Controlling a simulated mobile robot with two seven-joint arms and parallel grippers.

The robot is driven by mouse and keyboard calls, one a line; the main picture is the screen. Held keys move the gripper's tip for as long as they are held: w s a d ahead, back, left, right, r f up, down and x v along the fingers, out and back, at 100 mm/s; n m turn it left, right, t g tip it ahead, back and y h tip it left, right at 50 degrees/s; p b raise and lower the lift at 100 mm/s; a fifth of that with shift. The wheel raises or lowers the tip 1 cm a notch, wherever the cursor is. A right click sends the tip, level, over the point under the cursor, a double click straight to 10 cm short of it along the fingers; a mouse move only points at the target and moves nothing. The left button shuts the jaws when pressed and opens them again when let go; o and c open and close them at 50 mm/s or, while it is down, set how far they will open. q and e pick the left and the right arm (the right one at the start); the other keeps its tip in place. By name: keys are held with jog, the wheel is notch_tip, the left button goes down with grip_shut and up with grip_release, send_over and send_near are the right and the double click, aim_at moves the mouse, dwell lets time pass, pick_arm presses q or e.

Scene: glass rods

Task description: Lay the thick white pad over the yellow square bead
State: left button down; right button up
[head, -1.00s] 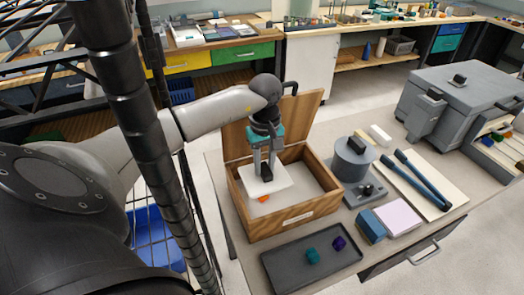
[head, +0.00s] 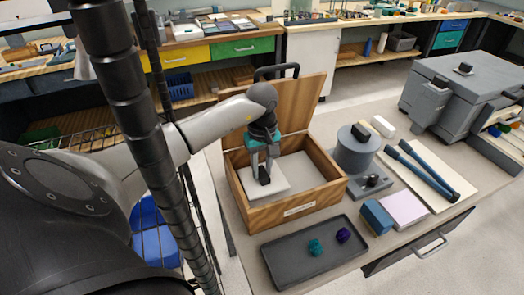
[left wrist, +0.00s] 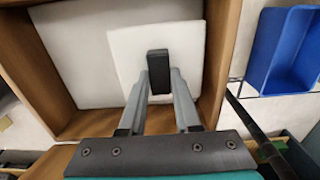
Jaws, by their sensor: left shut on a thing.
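The thick white pad (head: 279,183) is a flat square with a black block handle (head: 264,178) on top. My left gripper (head: 263,165) is shut on that handle. The pad is inside the open wooden box (head: 296,211), towards its left side, low over the pale floor (head: 300,163). In the left wrist view the pad (left wrist: 126,48) and handle (left wrist: 158,64) show between my fingertips. I cannot tell whether the pad touches the floor. No yellow square bead shows; anything under the pad is hidden. My right gripper is not in view.
The box's lid (head: 300,100) stands open behind. A dark tray (head: 290,257) with a teal bead (head: 315,247) and a purple bead (head: 343,235) lies in front. A grey cylinder (head: 355,155), blue block (head: 376,216) and blue tongs (head: 420,170) lie right.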

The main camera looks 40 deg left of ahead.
aim_at(262, 171)
pick_arm(q)
jog(key=c, duration=1.1)
grip_release()
jog(key=shift+f, duration=0.15)
jog(key=o, duration=0.5)
notch_tip(262, 171, up, 12)
jog(key=shift+r, duration=0.2)
